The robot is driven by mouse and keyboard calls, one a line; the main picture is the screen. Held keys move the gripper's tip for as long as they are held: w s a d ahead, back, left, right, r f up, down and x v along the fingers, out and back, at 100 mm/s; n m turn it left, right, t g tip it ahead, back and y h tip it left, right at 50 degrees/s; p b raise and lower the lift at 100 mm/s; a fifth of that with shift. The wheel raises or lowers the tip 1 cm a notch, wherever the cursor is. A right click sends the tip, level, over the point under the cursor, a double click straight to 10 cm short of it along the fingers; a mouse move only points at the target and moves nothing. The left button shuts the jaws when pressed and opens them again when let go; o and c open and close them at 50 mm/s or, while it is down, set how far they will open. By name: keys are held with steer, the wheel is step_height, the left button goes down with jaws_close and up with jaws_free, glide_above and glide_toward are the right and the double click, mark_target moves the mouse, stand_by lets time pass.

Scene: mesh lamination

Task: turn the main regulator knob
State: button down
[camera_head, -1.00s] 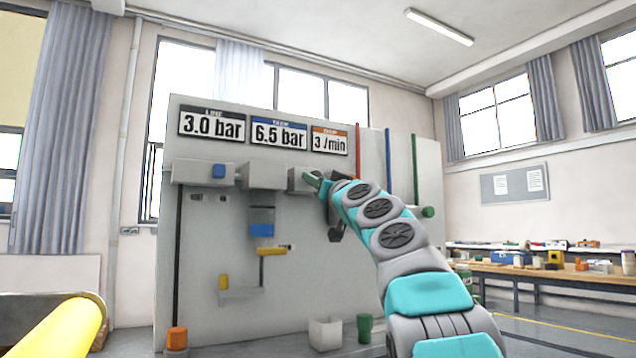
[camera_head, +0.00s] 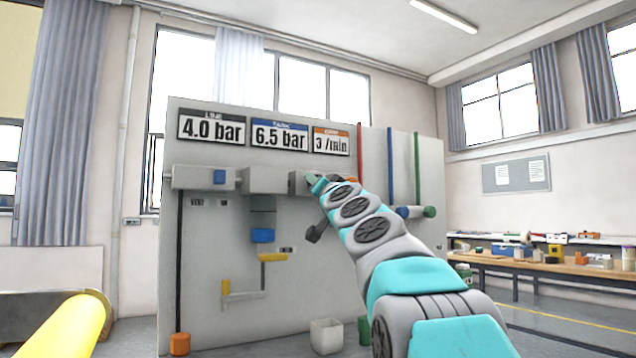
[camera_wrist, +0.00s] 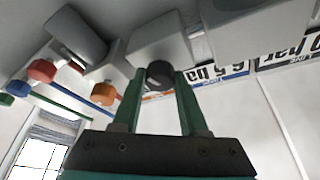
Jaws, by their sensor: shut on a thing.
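A round black knob (camera_wrist: 160,74) sticks out of a grey box (camera_wrist: 158,42) in the wrist view; I take it to be the main regulator knob. The two green fingers of my gripper (camera_wrist: 160,80) stand on either side of it and are shut on it. In the head view my gripper (camera_head: 315,181) is at the right-hand grey box on the panel, and the knob is hidden there. The left display (camera_head: 211,127) reads 4.0 bar. The middle display (camera_head: 280,134) reads 6.5 bar and the right display (camera_head: 331,142) reads 3 /min.
An orange knob (camera_wrist: 103,93) and a red knob (camera_wrist: 42,71) lie left of my gripper in the wrist view. A white bin (camera_head: 326,337) and a green cup (camera_head: 364,329) stand below the panel.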

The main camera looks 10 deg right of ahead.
steer(key=shift+c, duration=2.2)
jaws_free()
steer(key=b+v, duration=0.4)
steer(key=v, duration=0.3)
steer(key=shift+s, duration=0.4)
steer(key=shift+d+f, duration=0.1)
